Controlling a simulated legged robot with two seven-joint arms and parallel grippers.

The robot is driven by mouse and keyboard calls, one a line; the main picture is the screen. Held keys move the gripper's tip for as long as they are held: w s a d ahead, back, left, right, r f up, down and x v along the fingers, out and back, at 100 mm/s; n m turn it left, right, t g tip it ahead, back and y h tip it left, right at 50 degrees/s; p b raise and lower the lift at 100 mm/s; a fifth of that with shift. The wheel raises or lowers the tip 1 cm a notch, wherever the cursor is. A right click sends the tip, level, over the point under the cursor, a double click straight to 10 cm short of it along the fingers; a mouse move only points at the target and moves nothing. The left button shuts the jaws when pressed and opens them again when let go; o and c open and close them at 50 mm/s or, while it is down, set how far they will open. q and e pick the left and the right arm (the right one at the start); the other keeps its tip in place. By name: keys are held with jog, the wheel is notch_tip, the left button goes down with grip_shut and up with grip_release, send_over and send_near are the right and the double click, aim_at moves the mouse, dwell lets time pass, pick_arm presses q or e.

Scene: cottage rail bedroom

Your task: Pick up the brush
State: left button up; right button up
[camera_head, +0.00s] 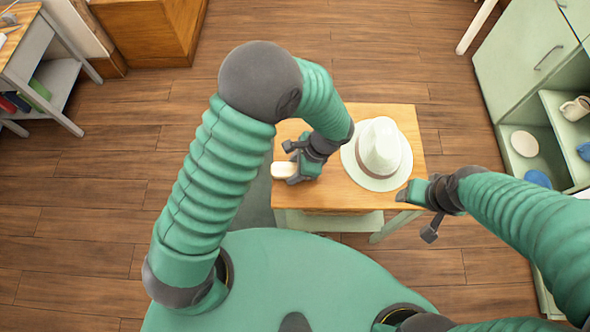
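A small pale cream object, apparently the brush (282,170), is at the left edge of the small wooden table (318,191). My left gripper (291,163) is right at it, with one dark finger beyond it and the other by its near right end. The fingers are spread, with a gap between the far finger and the brush. The gripper hides part of the brush, and I cannot tell if they touch. My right gripper (416,213) is open and empty near the table's front right corner.
A white hat with a grey band (379,152) lies on the table, right of my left gripper. A green shelf unit (516,70) with a mug (575,107) and plates stands at the right. A grey desk (42,62) is at the far left. The wooden floor between is clear.

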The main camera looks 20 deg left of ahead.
pick_arm(q)
grip_shut()
jog(key=shift+r, duration=0.15)
